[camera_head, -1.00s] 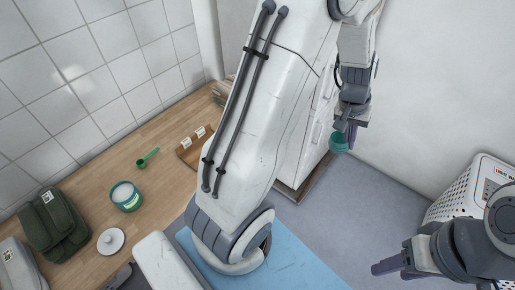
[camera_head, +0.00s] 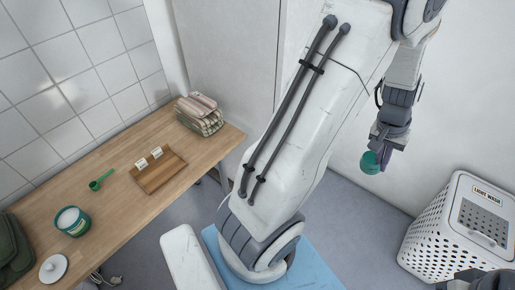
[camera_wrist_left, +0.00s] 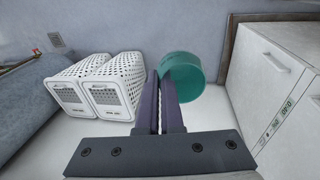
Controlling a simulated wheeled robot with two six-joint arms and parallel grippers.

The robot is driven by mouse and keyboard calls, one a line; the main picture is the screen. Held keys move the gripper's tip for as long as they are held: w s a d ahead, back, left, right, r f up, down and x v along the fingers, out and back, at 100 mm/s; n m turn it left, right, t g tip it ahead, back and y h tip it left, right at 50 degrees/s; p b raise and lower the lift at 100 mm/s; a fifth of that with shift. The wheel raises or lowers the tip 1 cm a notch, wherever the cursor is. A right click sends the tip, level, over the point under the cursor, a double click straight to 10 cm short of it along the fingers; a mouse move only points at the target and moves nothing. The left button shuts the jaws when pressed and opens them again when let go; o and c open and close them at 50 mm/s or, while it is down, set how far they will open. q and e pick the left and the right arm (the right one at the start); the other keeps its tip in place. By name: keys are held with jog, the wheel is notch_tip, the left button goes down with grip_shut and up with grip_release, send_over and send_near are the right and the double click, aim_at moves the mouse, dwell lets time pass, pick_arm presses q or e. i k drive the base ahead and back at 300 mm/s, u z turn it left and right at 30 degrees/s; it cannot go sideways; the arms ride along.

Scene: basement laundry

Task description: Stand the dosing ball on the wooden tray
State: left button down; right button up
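The teal dosing ball (camera_head: 370,162) hangs at the fingertips of my left gripper (camera_head: 384,152), high above the floor on the right of the head view. In the left wrist view the ball (camera_wrist_left: 190,75) looks like an open cup, and the nearly closed fingers (camera_wrist_left: 163,105) meet at its left wall. The wooden tray (camera_head: 162,180) lies on the wooden counter at left, with two small white labels at its back edge. The gripper and ball are far right of the tray. Only a dark piece of my right arm (camera_head: 482,282) shows at the lower right corner; its fingers are not clear.
On the counter (camera_head: 120,205) are a green scoop (camera_head: 100,180), a green tub (camera_head: 73,221), a white lid (camera_head: 53,268), a dark green bag (camera_head: 12,250) and folded cloths (camera_head: 199,114). A white "light wash" basket (camera_head: 440,240) stands on the floor at right.

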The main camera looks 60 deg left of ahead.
aim_at(172, 163)
jog(key=i, duration=0.55)
jog(key=u, duration=2.55)
jog(key=i, duration=0.5)
jog(key=z, duration=0.05)
